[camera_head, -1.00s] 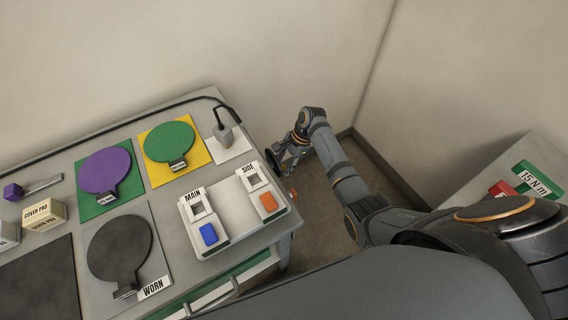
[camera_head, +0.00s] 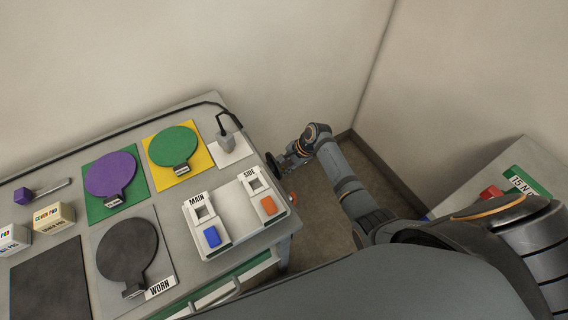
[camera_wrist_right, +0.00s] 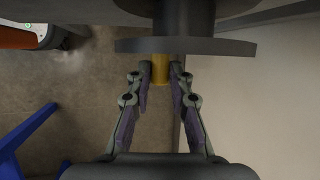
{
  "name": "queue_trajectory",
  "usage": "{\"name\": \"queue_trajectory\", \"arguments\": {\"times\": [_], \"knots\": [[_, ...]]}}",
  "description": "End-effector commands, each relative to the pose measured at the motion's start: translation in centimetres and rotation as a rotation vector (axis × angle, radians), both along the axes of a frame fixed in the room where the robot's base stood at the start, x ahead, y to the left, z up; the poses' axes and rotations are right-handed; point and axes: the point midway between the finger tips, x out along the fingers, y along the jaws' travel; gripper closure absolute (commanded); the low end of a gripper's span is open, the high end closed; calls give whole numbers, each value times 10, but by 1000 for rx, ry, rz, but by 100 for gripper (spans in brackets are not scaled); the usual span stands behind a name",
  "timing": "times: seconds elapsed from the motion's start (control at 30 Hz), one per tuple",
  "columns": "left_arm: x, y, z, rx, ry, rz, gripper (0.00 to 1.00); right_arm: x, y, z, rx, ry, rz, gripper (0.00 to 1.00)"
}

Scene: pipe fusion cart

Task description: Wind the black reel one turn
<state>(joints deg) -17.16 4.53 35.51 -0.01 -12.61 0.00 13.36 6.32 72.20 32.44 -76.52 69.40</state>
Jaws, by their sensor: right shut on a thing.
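The black reel (camera_wrist_right: 190,47) fills the top of the right wrist view, with a wide dark flange and a thicker hub above it. A brass-coloured handle (camera_wrist_right: 174,74) stands out below the flange. My right gripper (camera_wrist_right: 161,72) is shut on this handle, its fingers on either side. In the head view the reel (camera_head: 272,165) is a small dark shape at the cart's right side, partly hidden by my right gripper (camera_head: 286,160). My left gripper is not in view.
The cart top (camera_head: 75,205) carries green and purple discs, a dark worn disc (camera_head: 127,249), and a white MAIN/SIDE switch box (camera_head: 235,212). Walls stand behind and to the right. A grey surface with a 15 N m label (camera_head: 522,180) is at right.

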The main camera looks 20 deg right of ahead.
Motion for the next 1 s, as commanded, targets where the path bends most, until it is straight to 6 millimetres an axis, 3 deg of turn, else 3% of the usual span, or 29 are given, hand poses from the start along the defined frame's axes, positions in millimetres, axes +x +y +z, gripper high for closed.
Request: {"name": "queue_trajectory", "arguments": {"times": [0.13, 0.5, 1.0], "knots": [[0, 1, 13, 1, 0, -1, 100, 0, 0, 1, 21, -107, -1, 100], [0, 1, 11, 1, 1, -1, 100, 5, 1, -5, 65, -333, 1, 100], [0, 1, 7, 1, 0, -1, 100, 8, 2, -4, 82, -416, 1, 100]]}}
